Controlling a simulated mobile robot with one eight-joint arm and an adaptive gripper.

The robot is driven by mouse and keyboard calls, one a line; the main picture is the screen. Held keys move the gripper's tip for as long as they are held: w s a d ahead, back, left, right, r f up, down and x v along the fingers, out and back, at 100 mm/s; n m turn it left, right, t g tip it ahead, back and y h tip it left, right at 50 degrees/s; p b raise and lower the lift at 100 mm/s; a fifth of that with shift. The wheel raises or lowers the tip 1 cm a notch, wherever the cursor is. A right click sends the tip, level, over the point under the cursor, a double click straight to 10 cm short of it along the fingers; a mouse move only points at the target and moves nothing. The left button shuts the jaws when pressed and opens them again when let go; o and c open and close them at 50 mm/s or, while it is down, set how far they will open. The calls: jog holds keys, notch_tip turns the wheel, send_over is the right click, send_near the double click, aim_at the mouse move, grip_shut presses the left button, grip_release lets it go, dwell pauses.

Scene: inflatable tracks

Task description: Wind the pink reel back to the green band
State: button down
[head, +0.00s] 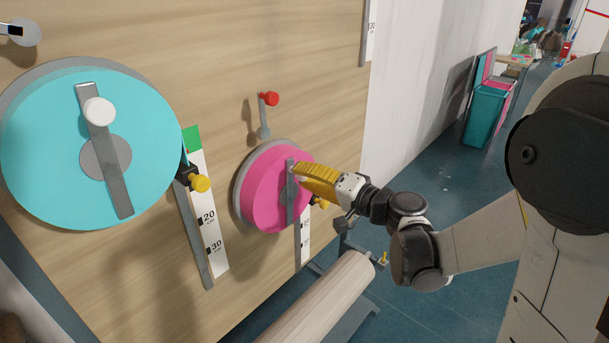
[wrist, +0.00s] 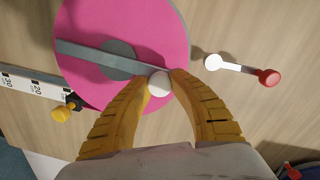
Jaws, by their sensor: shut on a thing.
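The pink reel (head: 262,199) is a round disc on the upright wooden board, with a grey crank bar (head: 290,205) across its face. My gripper (head: 300,174) has its yellow fingers at the upper end of that bar. In the wrist view the fingers are shut on a white knob (wrist: 159,83) at the bar's end, and the pink reel (wrist: 160,30) fills the upper middle. A white scale (head: 305,240) with a yellow pointer knob (head: 322,203) is partly hidden behind the reel and my gripper. I see no green band on this scale; its upper part is hidden.
A larger cyan reel (head: 50,150) is on the left, beside a scale with a green band (head: 193,139) and a yellow knob (head: 200,183). A red-tipped lever (head: 270,98) sits above the pink reel. A pale roller (head: 325,300) lies below. Floor at right is open.

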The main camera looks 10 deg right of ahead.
jog(key=c, duration=1.1)
grip_release()
jog(key=v, duration=1.2)
